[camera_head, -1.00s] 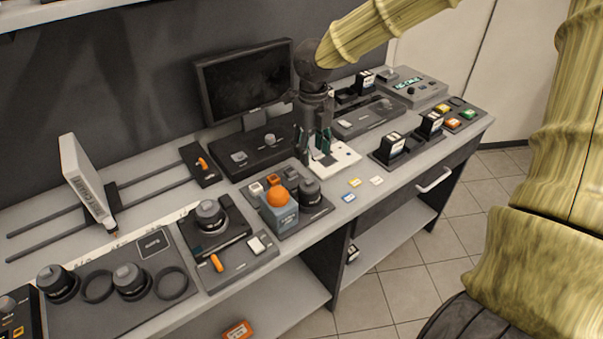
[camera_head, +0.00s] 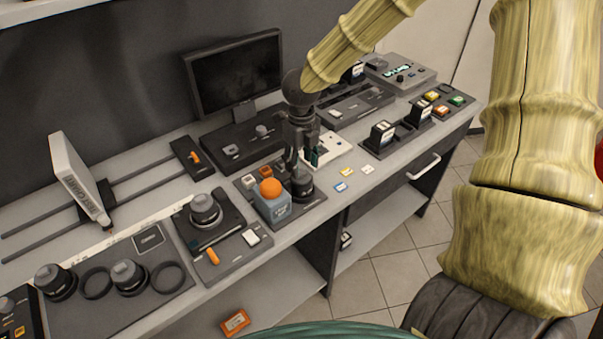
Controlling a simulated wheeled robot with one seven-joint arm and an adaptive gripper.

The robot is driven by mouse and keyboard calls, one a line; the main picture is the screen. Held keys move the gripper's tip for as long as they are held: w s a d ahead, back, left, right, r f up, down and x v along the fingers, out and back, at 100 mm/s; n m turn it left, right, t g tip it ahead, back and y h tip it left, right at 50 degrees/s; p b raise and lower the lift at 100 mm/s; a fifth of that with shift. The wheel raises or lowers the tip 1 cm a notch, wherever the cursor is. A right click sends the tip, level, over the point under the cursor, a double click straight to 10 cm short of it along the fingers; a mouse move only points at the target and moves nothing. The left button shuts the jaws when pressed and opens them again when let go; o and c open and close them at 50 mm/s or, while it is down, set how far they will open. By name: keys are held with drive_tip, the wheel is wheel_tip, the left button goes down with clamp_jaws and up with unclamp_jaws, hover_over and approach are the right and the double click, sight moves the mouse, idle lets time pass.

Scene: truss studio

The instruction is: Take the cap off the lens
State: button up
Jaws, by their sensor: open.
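Several dark, round, lens-like pieces with grey tops stand on the bench. One (camera_head: 301,187) is on the panel beside an orange ball on a blue block. Another (camera_head: 205,209) sits on a dark mount with an orange lever. Two more, a left one (camera_head: 55,281) and a right one (camera_head: 129,277), are on the mat at lower left. Which is the task's lens, and whether its top is a cap, cannot be told. My gripper (camera_head: 301,160) points down, open, over the piece beside the blue block. The fingers partly hide that piece; contact is unclear.
The blue block (camera_head: 272,206) with the orange ball (camera_head: 270,187) stands close left of my gripper. A monitor (camera_head: 237,77) is behind. Battery-like blocks (camera_head: 382,137) stand to the right. A white tilted panel (camera_head: 80,180) and two rails are at left.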

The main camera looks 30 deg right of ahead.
sight(301, 175)
drive_tip(key=shift+f, duration=1.45)
drive_tip(key=shift+c, duration=0.4)
drive_tip(key=c, duration=0.8)
